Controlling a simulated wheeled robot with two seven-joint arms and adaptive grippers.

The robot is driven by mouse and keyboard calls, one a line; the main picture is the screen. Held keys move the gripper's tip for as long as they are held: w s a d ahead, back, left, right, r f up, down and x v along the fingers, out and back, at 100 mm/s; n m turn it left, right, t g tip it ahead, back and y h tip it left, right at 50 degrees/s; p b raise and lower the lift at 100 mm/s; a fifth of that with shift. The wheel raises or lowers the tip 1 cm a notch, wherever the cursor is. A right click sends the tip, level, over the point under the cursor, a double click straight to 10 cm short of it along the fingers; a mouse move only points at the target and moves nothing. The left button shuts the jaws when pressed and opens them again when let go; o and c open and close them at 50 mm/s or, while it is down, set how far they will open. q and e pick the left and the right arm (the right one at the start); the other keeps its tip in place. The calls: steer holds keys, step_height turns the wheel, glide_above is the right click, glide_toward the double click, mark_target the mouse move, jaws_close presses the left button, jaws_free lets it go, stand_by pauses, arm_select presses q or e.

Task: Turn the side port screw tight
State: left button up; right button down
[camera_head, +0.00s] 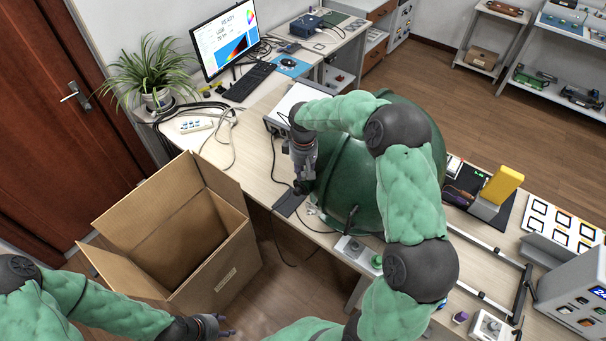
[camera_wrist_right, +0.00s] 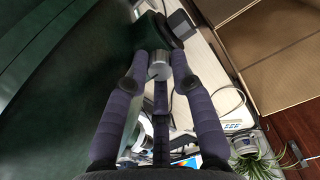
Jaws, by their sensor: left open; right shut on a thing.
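A large dark green sphere (camera_head: 340,180) stands on the desk; it also fills the left of the right wrist view (camera_wrist_right: 60,80). In that view a silver, cylindrical side port screw (camera_wrist_right: 159,66) sits between the fingertips of my right gripper (camera_wrist_right: 160,55), which is shut on it. A dark round port part lies just beyond the screw. In the head view my right gripper (camera_head: 304,186) is at the sphere's left side, and the screw is hidden there. My left gripper (camera_head: 218,327) is open and empty, low beside the cardboard box, far from the sphere.
An open cardboard box (camera_head: 225,262) stands on the floor left of the desk. A grey instrument (camera_head: 292,103) sits behind my right gripper. A monitor (camera_head: 226,40), keyboard (camera_head: 249,82) and plant (camera_head: 148,75) are at the back. Loose cables cross the desk.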

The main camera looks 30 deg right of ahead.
mark_target(303, 175)
steer(key=m+b, duration=0.2)
steer(key=m, duration=0.3)
steer(key=shift+s+f+m, duration=0.1)
steer(key=shift+m, duration=0.2)
steer(key=m+b, duration=0.1)
steer(key=m, duration=0.3)
steer(key=shift+a+m, duration=0.1)
steer(key=shift+m, duration=0.3)
steer(key=shift+b, duration=0.3)
steer(key=c, duration=1.3)
jaws_free()
steer(key=shift+r, duration=0.45)
step_height(303, 175, up, 11)
steer(key=shift+r, duration=0.15)
